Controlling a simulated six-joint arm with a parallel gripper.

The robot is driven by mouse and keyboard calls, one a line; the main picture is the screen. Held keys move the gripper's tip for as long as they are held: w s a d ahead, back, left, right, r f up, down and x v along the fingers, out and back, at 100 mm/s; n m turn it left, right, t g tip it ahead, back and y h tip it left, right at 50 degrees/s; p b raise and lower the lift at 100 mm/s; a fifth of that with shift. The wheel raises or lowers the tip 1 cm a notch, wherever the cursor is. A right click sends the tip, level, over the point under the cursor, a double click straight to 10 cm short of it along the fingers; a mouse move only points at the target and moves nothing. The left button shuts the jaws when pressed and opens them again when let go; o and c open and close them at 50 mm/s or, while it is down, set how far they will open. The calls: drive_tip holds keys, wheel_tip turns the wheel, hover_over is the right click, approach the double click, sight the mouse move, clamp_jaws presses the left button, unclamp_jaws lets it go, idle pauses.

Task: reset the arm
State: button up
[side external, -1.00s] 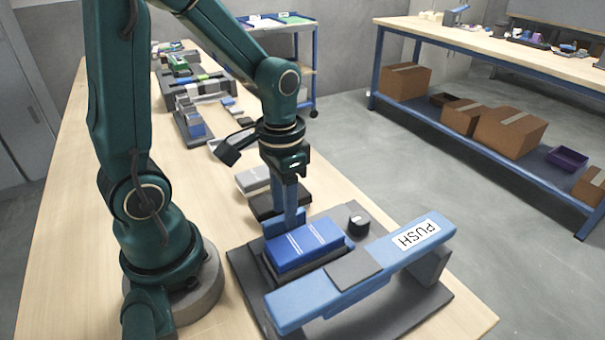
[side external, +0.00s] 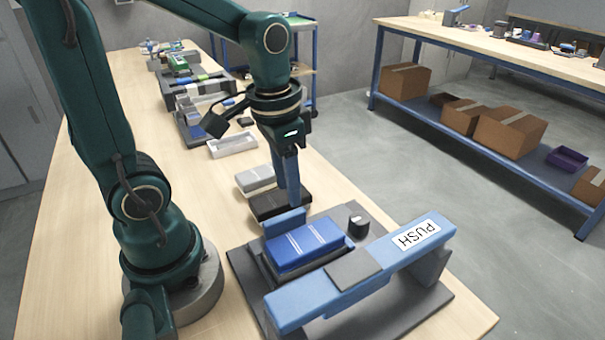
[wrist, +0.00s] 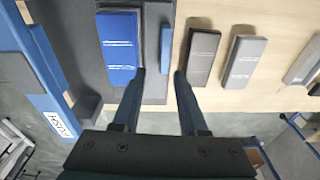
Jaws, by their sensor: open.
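My gripper (side external: 291,196) hangs with its fingers pointing down, above the gap between the blue block and the dark block. In the wrist view my gripper (wrist: 159,72) shows two fingers spread apart with nothing between them. The blue block (side external: 303,245) lies on a grey holder on the dark fixture plate. It also shows in the wrist view (wrist: 118,38), left of the fingers. The blue bar marked PUSH (side external: 362,272) spans the plate's front side.
A dark block (side external: 268,206) and a grey block (side external: 254,179) lie behind the fixture plate (side external: 425,308). A white tray (side external: 233,145) and several parts stand farther back. A black knob (side external: 358,226) stands on the plate. Bare tabletop lies left of the blocks.

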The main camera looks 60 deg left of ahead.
drive_tip(key=s+d+r+t, duration=0.3)
drive_tip(key=s+r+t, duration=0.1)
drive_tip(key=shift+d+r+n, duration=0.2)
drive_tip(key=shift+r+n, duration=0.1)
drive_tip(key=shift+r, duration=0.1)
idle(1.3)
